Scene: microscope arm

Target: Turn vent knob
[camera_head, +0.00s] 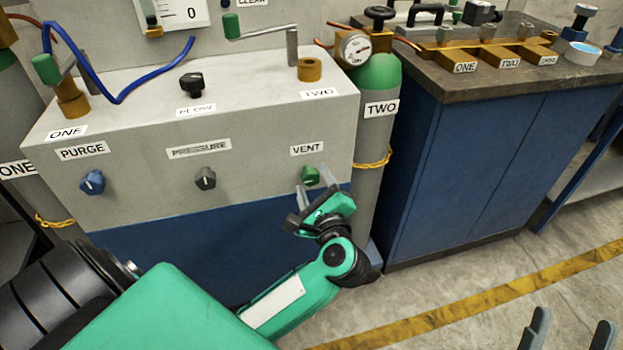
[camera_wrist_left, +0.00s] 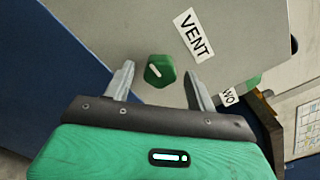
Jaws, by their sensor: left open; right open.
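The vent knob (camera_head: 310,176) is green with a pale pointer line. It is on the front of the grey panel box, below the VENT label (camera_head: 307,148). In the left wrist view the knob (camera_wrist_left: 159,71) lies just beyond and between the fingertips. My left gripper (camera_head: 314,191) is open in front of the knob, its fingers on either side; I cannot tell whether they touch it. The left gripper (camera_wrist_left: 159,80) holds nothing. My right gripper (camera_head: 570,333) is open and empty at the bottom right, only its fingertips in view.
The blue purge knob (camera_head: 92,182) and grey pressure knob (camera_head: 205,178) share the panel face. A black flow knob (camera_head: 191,83) is on top. Gas cylinder TWO (camera_head: 375,130) stands just right. A blue cabinet (camera_head: 480,150) is farther right; the floor before it is clear.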

